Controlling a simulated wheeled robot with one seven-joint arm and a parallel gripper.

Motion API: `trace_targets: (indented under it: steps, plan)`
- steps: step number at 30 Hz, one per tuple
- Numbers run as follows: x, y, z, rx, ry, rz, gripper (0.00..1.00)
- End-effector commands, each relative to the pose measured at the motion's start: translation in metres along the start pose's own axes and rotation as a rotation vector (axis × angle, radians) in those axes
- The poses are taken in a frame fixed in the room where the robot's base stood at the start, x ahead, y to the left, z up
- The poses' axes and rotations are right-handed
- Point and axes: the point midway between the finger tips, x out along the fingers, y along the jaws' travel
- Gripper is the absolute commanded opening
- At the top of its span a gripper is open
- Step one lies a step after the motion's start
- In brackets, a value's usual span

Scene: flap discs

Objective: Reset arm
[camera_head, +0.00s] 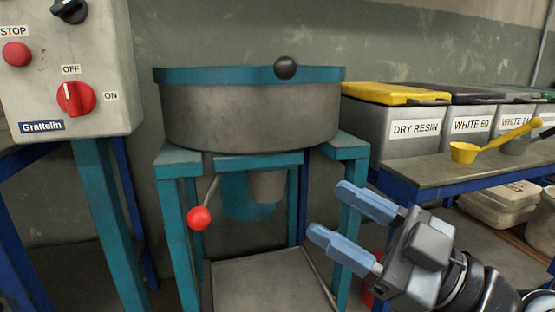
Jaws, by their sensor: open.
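My gripper (332,212) is in the lower right of the head view. Its two blue fingers are apart, with nothing between them. They point left toward the mixer stand. The grey mixer drum (250,118) with a teal lid rim (220,75) and black knob (285,68) sits on the teal stand (180,157), behind the gripper. A lever with a red ball (199,217) hangs below the drum, left of my gripper and apart from it.
A control box (110,60) with a red STOP button (16,54) and a red switch (76,98) stands at left, the switch mark near OFF. At right, a blue-framed bench (415,180) holds labelled bins (395,122) and a yellow scoop (464,152). A grey platform (265,285) lies below the drum.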

Motion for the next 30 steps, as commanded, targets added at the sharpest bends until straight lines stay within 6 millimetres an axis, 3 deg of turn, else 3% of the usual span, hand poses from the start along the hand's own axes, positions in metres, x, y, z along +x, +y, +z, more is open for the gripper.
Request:
trace_targets:
  steps: [1, 6, 10, 15, 23, 30]
  plan:
    - [-0.011, -0.008, 0.020, 0.056, -0.055, 0.046, 0.59]
    - [-0.057, -0.033, 0.078, 0.219, -0.241, 0.235, 0.59]
    - [-0.100, -0.057, 0.111, 0.311, -0.365, 0.378, 0.59]
    - [-0.160, -0.091, 0.135, 0.389, -0.501, 0.555, 0.59]
    - [-0.249, -0.147, 0.133, 0.423, -0.652, 0.775, 0.59]
    - [-0.310, -0.195, 0.096, 0.397, -0.727, 0.895, 0.59]
